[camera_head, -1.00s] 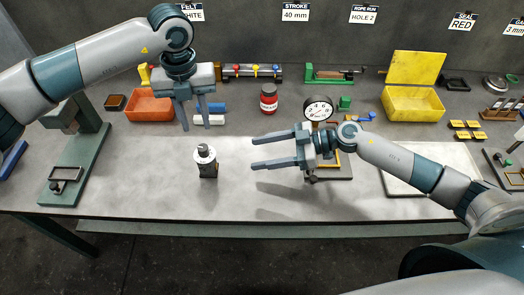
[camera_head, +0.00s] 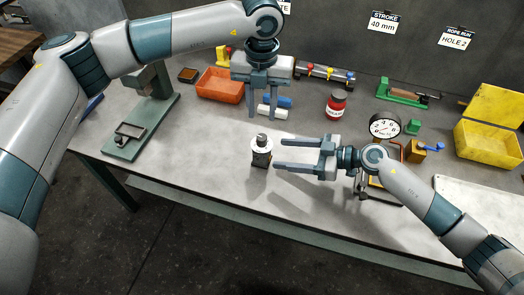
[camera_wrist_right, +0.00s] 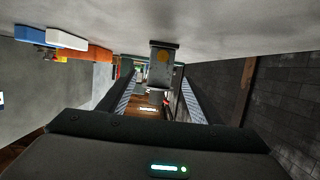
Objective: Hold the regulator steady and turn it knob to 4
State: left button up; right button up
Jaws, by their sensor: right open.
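The regulator (camera_head: 261,158) is a small dark block with a white dial and a dark knob (camera_head: 262,138) on top. It stands upright on the table; the dial's numbers are too small to read. My right gripper (camera_head: 277,155) is open and level, its fingertips just right of the regulator. In the right wrist view the regulator (camera_wrist_right: 162,68) shows upside down between the spread fingers (camera_wrist_right: 157,92), with an orange round mark on its side. My left gripper (camera_head: 265,114) is open, pointing down above and behind the regulator, apart from it.
Behind stand an orange bin (camera_head: 220,86), a red jar (camera_head: 336,104) and a yellow bin (camera_head: 488,144). A round gauge (camera_head: 384,126) is near my right wrist. A green press stand (camera_head: 143,128) is on the left. The table (camera_head: 215,165) in front is clear.

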aim_at(262, 152)
jog(key=x, duration=0.8)
jog(key=shift+a, duration=0.2)
jog(key=shift+c, duration=0.5)
